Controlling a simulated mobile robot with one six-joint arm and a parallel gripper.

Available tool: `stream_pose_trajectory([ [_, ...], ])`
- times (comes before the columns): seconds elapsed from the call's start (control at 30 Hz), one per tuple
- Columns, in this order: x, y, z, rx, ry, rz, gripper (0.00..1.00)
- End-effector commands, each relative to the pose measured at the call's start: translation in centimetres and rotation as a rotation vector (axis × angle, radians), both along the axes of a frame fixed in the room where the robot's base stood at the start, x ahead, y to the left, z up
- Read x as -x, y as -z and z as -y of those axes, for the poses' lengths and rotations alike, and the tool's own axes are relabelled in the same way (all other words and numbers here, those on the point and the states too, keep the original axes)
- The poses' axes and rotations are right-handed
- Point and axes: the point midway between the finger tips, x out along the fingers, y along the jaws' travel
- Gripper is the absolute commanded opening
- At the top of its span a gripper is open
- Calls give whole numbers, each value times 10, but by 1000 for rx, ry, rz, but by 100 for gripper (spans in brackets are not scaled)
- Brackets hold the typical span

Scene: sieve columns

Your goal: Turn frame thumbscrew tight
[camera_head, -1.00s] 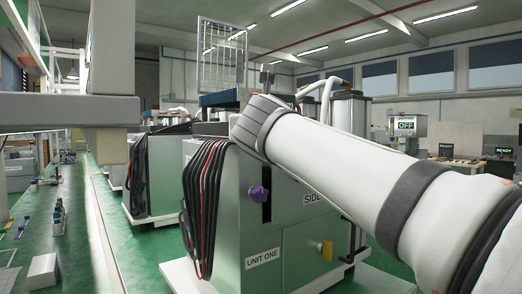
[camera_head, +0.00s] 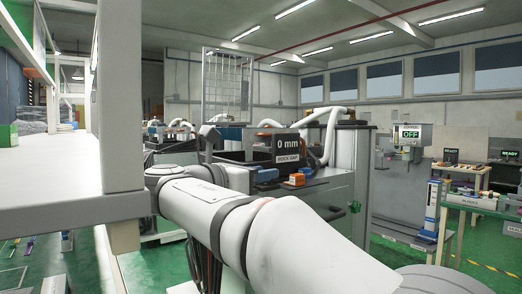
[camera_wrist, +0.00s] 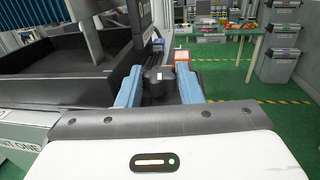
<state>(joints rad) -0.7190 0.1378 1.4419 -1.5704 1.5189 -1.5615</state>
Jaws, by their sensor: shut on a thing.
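My gripper (camera_wrist: 158,86) points forward in the wrist view, its two blue fingers closed on a dark knob (camera_wrist: 155,76), which I take to be the frame thumbscrew. The knob has a small pale mark on top. Its turn angle and how tightly it sits cannot be told. In the head view the blue of my gripper (camera_head: 266,176) shows beyond my arm, at the front of the black tray. The knob cannot be made out there.
An orange block (camera_wrist: 182,58) sits just past the fingertips; it also shows in the head view (camera_head: 297,176). The black tray (camera_wrist: 65,62) lies close on the left. A display (camera_head: 287,148) reads 0 mm. A grey shelf (camera_head: 60,215) stands close at left.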

Motion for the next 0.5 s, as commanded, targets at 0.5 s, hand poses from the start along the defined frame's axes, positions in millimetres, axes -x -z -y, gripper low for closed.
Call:
stream_pose_trajectory([
  [0.5, -2, 1, -2, 1, 178, -5, 10],
])
